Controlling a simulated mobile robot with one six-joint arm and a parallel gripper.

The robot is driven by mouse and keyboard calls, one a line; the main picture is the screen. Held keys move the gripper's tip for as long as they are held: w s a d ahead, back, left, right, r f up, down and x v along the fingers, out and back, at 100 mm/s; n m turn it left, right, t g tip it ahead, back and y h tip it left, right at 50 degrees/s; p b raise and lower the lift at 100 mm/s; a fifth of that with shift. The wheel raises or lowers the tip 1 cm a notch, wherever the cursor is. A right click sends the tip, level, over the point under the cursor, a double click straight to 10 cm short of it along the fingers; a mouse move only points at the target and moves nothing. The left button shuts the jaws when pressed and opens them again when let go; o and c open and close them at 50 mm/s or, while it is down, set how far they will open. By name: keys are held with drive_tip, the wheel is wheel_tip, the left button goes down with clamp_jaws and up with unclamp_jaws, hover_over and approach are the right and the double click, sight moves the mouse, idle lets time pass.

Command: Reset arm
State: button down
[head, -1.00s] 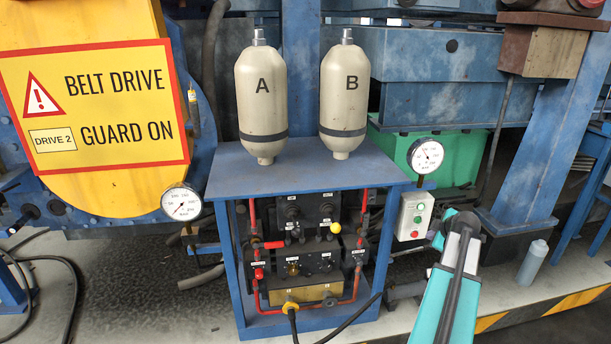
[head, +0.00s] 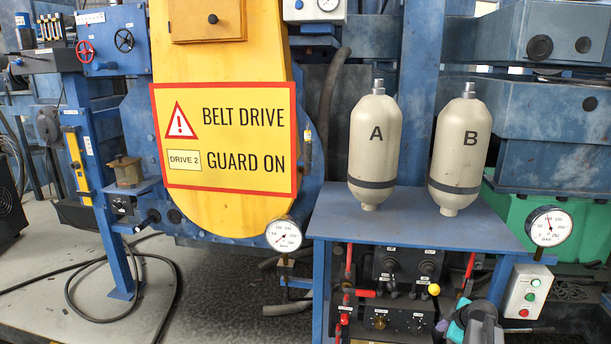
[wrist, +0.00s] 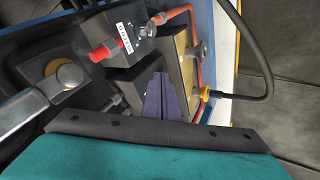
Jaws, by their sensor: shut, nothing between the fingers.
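My gripper (wrist: 161,80) shows in the wrist view as two dark purple fingers pressed together with nothing between them. Its fingers point toward a panel with a red-capped fitting (wrist: 104,51) and a tan block (wrist: 178,57) beside a hose. I cannot tell whether the tips touch anything. In the head view, part of my teal and dark grey arm (head: 478,325) shows at the bottom edge, in front of the right side of the blue stand (head: 335,222). The gripper's fingers cannot be made out there.
Cream cylinders A (head: 373,155) and B (head: 459,155) stand on the blue stand. A gauge (head: 549,227) and a switch box (head: 527,292) are to its right. A yellow belt guard (head: 215,75) is on the left. Black cables lie on the floor; in the wrist view a black hose (wrist: 262,60) loops at right.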

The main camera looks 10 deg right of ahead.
drive_tip(key=w+a+f+n+g+y, duration=0.1)
drive_tip(key=a+f, duration=0.4)
drive_tip(key=a, duration=0.4)
drive_tip(key=a+f+n+g+y, duration=0.1)
drive_tip(key=a+f, duration=0.4)
drive_tip(key=a, duration=0.4)
drive_tip(key=s+a+f+g+y+p, duration=0.15)
drive_tip(key=s+a+f, duration=0.3)
drive_tip(key=a, duration=0.45)
drive_tip(key=s+a+f+g+p, duration=0.15)
drive_tip(key=s+a+f, duration=0.3)
drive_tip(key=a, duration=0.45)
drive_tip(key=s+a+f+g, duration=0.3)
drive_tip(key=s+a+f, duration=0.2)
drive_tip(key=s+a, duration=0.15)
drive_tip(key=s+a+m+g+h, duration=0.1)
drive_tip(key=s+m+g, duration=0.1)
drive_tip(key=s+m, duration=0.3)
drive_tip(key=s+a+f+m+g+h, duration=0.1)
drive_tip(key=s+m, duration=0.5)
drive_tip(key=s, duration=0.8)
drive_tip(key=shift+s+f+g, duration=0.2)
drive_tip(key=shift+f+g, duration=0.1)
drive_tip(key=shift+g, duration=0.5)
drive_tip(key=c, duration=2.5)
unclamp_jaws()
drive_tip(key=shift+h, duration=0.25)
